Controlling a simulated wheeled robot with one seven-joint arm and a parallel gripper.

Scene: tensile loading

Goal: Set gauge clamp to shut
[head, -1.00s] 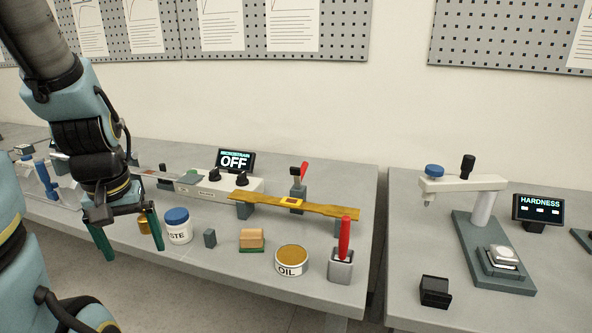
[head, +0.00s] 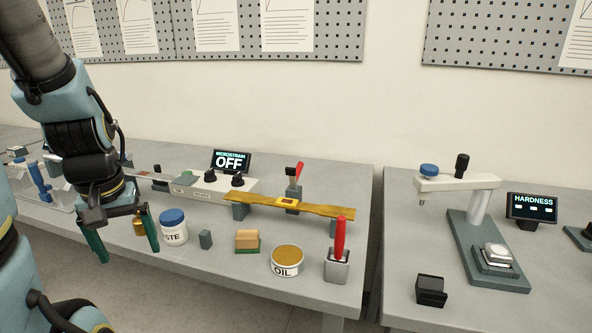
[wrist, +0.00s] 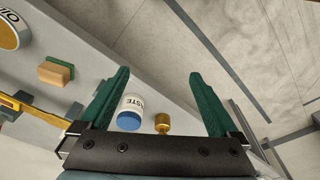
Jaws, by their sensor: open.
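My gripper (head: 129,252) hangs at the left, over the bench's front edge, with its green fingers open and empty. It also shows in the wrist view (wrist: 158,75), fingers spread. Two red-handled clamp-like devices stand by a brass-coloured strip (head: 325,209) with a yellow patch. The front one has an upright red handle (head: 340,236) on a grey block (head: 337,268). The rear one (head: 294,192) has a tilted red lever (head: 299,171) on a grey post. Which one is the gauge clamp I cannot tell. Both are far right of my gripper.
A paste jar (head: 173,229), small grey block (head: 205,239), wood-topped brush (head: 247,239) and oil tin (head: 287,261) line the bench front. A display (head: 231,161) reads OFF. A gap separates the right bench, which has a hardness tester (head: 480,215) and a black box (head: 430,290).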

